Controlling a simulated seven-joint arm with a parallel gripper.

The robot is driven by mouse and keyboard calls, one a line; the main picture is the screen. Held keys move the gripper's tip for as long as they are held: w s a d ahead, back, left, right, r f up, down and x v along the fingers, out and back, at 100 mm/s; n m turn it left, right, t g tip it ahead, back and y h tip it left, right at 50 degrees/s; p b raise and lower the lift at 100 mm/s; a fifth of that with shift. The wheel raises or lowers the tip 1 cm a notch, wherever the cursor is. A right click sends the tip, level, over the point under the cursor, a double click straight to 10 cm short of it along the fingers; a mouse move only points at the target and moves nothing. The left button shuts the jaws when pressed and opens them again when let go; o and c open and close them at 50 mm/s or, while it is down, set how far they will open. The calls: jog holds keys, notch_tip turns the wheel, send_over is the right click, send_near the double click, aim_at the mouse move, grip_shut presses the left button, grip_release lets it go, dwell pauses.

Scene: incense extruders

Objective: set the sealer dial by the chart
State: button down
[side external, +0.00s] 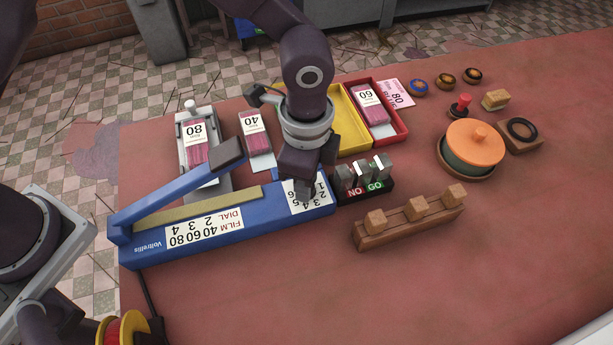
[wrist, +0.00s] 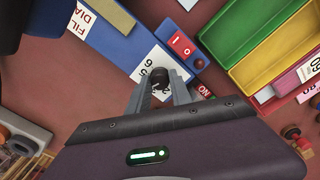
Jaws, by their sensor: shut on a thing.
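The blue sealer (side external: 270,218) lies at the left of the bench with its sealing arm (side external: 175,192) raised at an angle. Its front chart (side external: 205,232) pairs film 40, 60, 80 with dial 2, 3, 4. My gripper (side external: 306,192) is low over the sealer's right end, at the white number plate (side external: 322,198). In the wrist view, the fingers of my gripper (wrist: 161,88) are shut on a dark dial knob (wrist: 159,76). The fingers cover part of the plate (wrist: 150,62); I cannot tell which number the knob points to.
Packs marked 80 (side external: 194,140), 40 (side external: 254,131) and 60 (side external: 367,98) stand behind the sealer, the last in a red tray (side external: 402,133). A yellow tray (side external: 352,143), the NO/GO block (side external: 376,193) and a wooden rack (side external: 400,231) are close right.

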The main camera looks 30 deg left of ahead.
jog(key=c, duration=1.2)
grip_release()
jog(key=shift+o, duration=0.2)
notch_tip(320, 180, up, 7)
jog(key=shift+r, duration=0.1)
jog(key=s+a+r+n+t, duration=0.3)
jog(key=a+r+n, duration=0.4)
jog(key=a+r, duration=0.8)
jog(key=s+a+n+t, duration=0.2)
jog(key=s+a+n, duration=0.7)
jog(key=s, duration=0.4)
jog(key=shift+a+r+t, duration=0.3)
jog(key=shift+a+r, duration=0.15)
jog(key=shift+a, duration=0.45)
